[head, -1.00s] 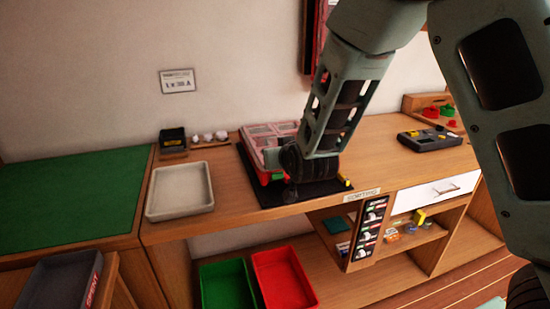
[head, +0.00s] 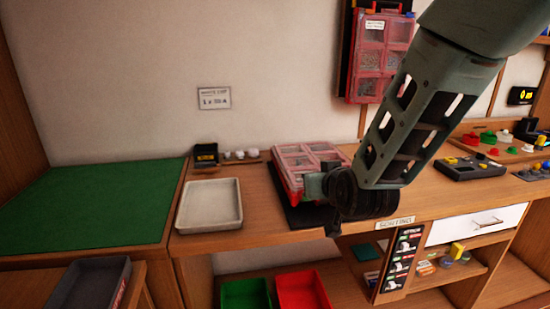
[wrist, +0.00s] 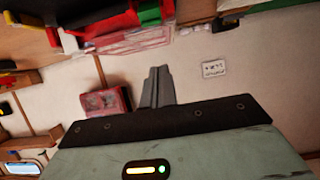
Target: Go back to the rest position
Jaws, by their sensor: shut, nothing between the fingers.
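My gripper (wrist: 158,88) shows in the wrist view with its two fingers together and nothing between them. My wrist hides part of the case and mat.
A pale tray (head: 210,205) and a green mat (head: 95,210) lie to the left. Below are a green bin (head: 245,294), a red bin (head: 302,292) and a shelf unit with a white drawer (head: 475,224). A dark grey device (head: 475,168) stands on the right of the bench.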

